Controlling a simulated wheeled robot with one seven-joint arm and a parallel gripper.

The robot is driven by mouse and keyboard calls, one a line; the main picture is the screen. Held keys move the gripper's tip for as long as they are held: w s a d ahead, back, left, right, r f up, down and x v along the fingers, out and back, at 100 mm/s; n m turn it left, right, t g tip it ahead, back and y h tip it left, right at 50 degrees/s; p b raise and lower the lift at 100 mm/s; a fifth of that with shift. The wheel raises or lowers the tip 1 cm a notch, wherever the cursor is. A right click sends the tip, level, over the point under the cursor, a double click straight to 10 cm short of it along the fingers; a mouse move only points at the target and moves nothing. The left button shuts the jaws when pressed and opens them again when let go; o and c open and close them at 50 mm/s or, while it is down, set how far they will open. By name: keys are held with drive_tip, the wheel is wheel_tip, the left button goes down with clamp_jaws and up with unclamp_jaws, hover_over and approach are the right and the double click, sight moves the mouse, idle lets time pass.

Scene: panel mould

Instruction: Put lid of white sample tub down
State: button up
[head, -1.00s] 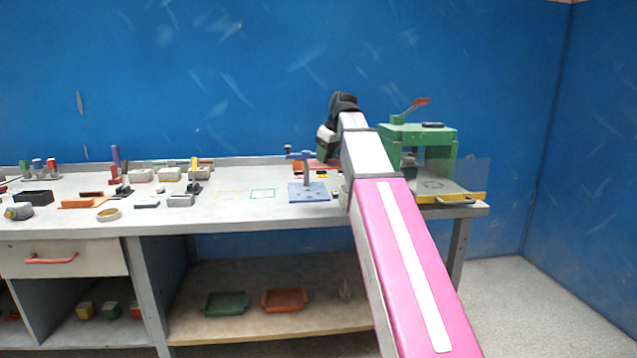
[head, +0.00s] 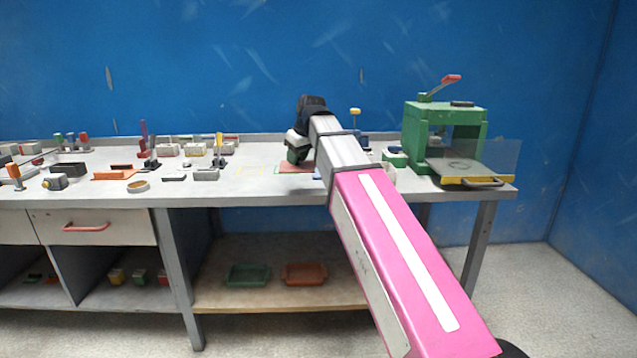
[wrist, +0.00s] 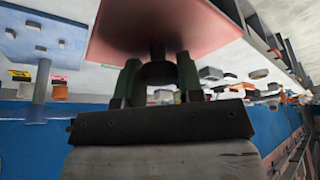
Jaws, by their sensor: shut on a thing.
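My gripper (wrist: 159,80) is shut on a small dark round piece (wrist: 157,72) with a short stem, which I take as the lid of the white sample tub. Its shape is in shadow and its rim is not clear. In the wrist view the piece shows against a red mat (wrist: 205,30); whether it touches the mat I cannot tell. In the head view my gripper is over the red mat (head: 296,168), and the held piece is hidden. The tub itself I cannot make out for sure.
A green press (head: 445,125) with a red-tipped lever stands at the right. A blue post stand (wrist: 38,95) shows in the wrist view. Many small blocks and trays fill the bench's left half.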

drive_tip(key=w+d+f, duration=0.3)
drive_tip(key=w+d, duration=0.1)
drive_tip(key=w+d+f, duration=0.2)
drive_tip(key=d, duration=0.1)
drive_tip(key=shift+w+f, duration=0.25)
drive_tip(key=shift+f, duration=0.1)
drive_tip(key=shift+d+f, duration=0.1)
drive_tip(key=shift+f, duration=1.95)
drive_tip(key=shift+f, duration=0.15)
drive_tip(key=o, duration=0.9)
drive_tip(key=v, duration=1.2)
drive_tip(key=shift+r, duration=0.2)
